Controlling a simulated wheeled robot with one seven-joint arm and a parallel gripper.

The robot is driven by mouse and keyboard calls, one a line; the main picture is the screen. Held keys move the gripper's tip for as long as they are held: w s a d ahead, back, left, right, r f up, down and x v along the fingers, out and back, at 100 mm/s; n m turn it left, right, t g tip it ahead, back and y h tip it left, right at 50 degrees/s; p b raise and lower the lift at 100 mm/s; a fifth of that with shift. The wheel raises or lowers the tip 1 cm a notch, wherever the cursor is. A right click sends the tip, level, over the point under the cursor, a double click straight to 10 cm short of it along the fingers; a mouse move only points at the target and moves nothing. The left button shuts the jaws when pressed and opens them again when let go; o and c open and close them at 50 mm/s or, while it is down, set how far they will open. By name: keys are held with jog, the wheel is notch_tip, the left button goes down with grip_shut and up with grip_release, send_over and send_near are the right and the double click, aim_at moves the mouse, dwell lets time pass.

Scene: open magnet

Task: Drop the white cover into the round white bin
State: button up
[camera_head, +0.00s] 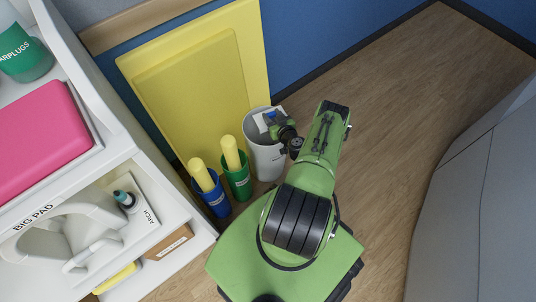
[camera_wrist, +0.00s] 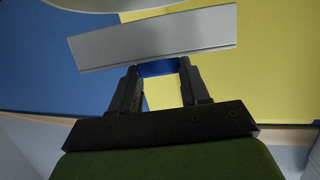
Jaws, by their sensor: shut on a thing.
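The round white bin (camera_head: 267,163) stands on the floor against the yellow panels. My gripper (camera_head: 272,117) is at the bin's mouth, seen from above in the head view. A pale flat piece, the white cover (camera_head: 263,122), shows at the gripper's tip over the bin opening. In the wrist view the cover (camera_wrist: 155,42) looks like a grey-white slab across my fingertips (camera_wrist: 158,69), slightly tilted. A small blue patch shows between the fingers. My gripper is shut on the cover. Most of the bin's inside is hidden.
A green bin (camera_head: 238,184) and a blue bin (camera_head: 215,201), each with a yellow roll, stand left of the white bin. Yellow panels (camera_head: 190,80) lean on the blue wall behind. White shelves (camera_head: 175,187) are at left. Wooden floor (camera_head: 390,100) is free at right.

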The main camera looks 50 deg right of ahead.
jog(key=shift+f, duration=0.25)
jog(key=o, duration=1.1)
jog(key=p+v, duration=0.9)
jog(key=v, duration=0.6)
jog(key=shift+s+a+r, duration=0.1)
jog(key=shift+s+a, duration=0.05)
jog(key=shift+s, duration=0.2)
